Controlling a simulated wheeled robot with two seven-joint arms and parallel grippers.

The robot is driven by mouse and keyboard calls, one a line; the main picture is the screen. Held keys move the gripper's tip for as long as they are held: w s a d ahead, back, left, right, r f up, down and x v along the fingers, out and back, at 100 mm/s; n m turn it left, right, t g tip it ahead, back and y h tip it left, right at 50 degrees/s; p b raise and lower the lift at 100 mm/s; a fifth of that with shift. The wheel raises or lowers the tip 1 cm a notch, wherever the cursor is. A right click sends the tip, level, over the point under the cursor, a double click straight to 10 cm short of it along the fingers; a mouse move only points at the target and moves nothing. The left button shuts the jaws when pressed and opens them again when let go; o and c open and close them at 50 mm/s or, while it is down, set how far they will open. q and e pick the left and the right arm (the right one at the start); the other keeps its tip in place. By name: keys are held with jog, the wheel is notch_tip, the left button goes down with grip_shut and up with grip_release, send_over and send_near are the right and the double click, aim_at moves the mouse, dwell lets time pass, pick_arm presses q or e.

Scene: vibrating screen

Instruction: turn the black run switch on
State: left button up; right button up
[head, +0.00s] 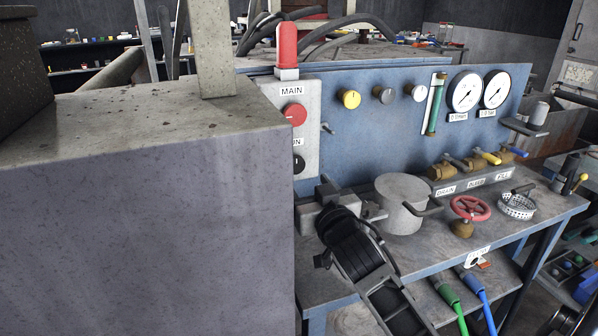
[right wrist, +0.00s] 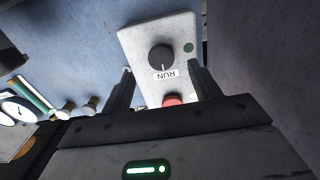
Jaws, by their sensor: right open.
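The black run switch (right wrist: 161,57) is a round knob with a pale mark on a light grey control box (right wrist: 148,34). Its RUN label shows upside down in the right wrist view. In the head view the switch (head: 298,164) is partly cut off by the large grey block. My right gripper (right wrist: 162,70) is open, its two fingers apart on either side of the box's lower part in the wrist view. The switch shows between and beyond the fingertips, and no contact is visible. In the head view my right gripper (head: 322,200) is below and right of the switch. My left gripper is not in view.
The large grey block (head: 150,210) fills the left and hides part of the box. A red MAIN knob (head: 295,114) sits above the switch. A grey cylinder (head: 401,205) and red valve wheel (head: 470,208) stand on the bench right of my gripper.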

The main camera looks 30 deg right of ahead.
aim_at(296, 170)
jog(key=x, duration=0.6)
jog(key=shift+a, duration=0.1)
jog(key=c, duration=1)
